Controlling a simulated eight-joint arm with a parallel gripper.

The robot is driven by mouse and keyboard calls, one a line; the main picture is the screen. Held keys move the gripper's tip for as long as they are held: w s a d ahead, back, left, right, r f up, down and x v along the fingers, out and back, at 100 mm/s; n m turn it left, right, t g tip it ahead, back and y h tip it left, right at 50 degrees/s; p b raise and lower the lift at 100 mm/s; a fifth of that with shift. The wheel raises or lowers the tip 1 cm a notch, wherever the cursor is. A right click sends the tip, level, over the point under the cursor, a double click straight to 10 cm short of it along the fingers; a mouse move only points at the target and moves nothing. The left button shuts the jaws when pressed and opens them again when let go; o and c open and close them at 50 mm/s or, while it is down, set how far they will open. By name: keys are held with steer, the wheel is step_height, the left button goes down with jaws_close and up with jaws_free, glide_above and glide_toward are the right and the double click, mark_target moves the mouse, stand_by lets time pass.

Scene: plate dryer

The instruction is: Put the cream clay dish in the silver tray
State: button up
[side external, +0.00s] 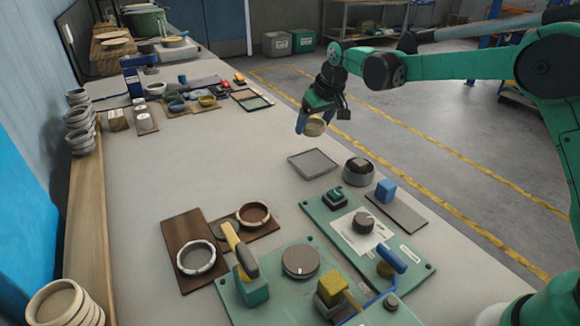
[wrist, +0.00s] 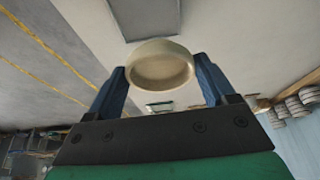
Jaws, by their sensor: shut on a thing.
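The cream clay dish (wrist: 160,66) is held between the two blue fingers of my gripper (wrist: 160,85) in the wrist view. In the side external view my gripper (side external: 315,119) is shut on the dish (side external: 314,128), which hangs tilted in the air near the table's right edge. The silver tray (side external: 313,163), flat and grey with a thin rim, lies empty on the table. It is below the dish in that picture, and the dish is apart from it. Part of the tray (wrist: 142,16) also shows at the top of the wrist view.
A dark round pot (side external: 358,172) stands just right of the tray. Green panels with knobs and levers (side external: 300,262) and brown boards with rings (side external: 187,232) fill the near table. Small bowls and boards (side external: 190,103) lie further back. The table left of the tray is clear.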

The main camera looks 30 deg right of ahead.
mark_target(312, 162)
steer(key=shift+w+d+f, duration=0.25)
steer(key=shift+d+f, duration=0.45)
steer(key=shift+f, duration=3.4)
steer(key=shift+f, duration=0.5)
steer(key=o, duration=1.3)
steer(key=shift+c, duration=0.2)
steer(key=shift+r, duration=3.55)
